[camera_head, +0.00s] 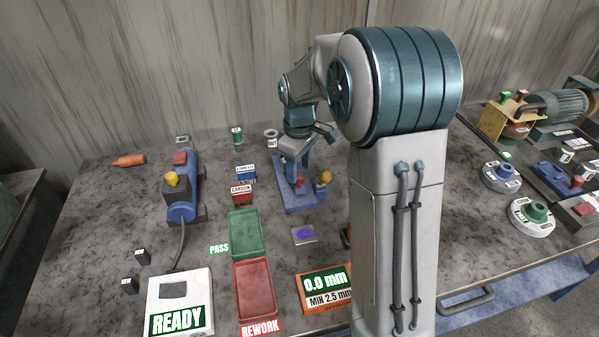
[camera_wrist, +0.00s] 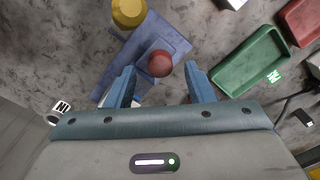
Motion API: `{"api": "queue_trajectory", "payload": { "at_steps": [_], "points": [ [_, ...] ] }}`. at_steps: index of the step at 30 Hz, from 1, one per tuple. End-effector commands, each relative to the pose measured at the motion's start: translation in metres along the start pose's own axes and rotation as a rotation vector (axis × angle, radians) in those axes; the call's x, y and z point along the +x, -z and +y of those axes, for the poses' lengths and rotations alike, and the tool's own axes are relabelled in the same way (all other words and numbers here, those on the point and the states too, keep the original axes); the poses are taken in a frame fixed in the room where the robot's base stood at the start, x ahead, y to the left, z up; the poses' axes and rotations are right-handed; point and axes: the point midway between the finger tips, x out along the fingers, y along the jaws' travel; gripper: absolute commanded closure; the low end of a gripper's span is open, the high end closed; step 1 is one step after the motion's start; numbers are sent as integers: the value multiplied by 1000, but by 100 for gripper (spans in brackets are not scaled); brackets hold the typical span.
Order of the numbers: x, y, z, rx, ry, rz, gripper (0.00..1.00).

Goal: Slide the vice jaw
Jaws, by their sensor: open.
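A blue fixture (camera_head: 290,203), which I take for the vice, lies on the bench. It has a yellow knob (camera_head: 325,177) at its right side. In the wrist view its blue plate (camera_wrist: 172,40) bears a dark red ball knob (camera_wrist: 159,63) and the yellow knob (camera_wrist: 129,12). My gripper (camera_head: 297,172) points down over this fixture. In the wrist view my gripper (camera_wrist: 160,82) is open, with the red ball between and slightly beyond its fingertips. Whether a finger touches the ball I cannot tell.
A green PASS tray (camera_head: 232,253) and a red REWORK tray (camera_head: 239,303) lie front left of the fixture. A nut-labelled ring (camera_head: 271,135) stands behind it. A blue polisher-like machine (camera_head: 181,212) is at left. Another blue fixture (camera_head: 548,179) stands on the right.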

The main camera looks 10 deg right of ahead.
Motion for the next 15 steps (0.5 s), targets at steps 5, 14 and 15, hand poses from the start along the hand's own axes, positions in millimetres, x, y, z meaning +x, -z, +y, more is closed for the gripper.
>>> {"api": "queue_trajectory", "payload": {
  "at_steps": [5, 14, 15],
  "points": [
    [21, 0, 0, 0, 1, -1, 51],
    [27, 0, 0, 0, -1, 1, 51],
    [27, 0, 0, 0, -1, 1, 51]
  ]
}}
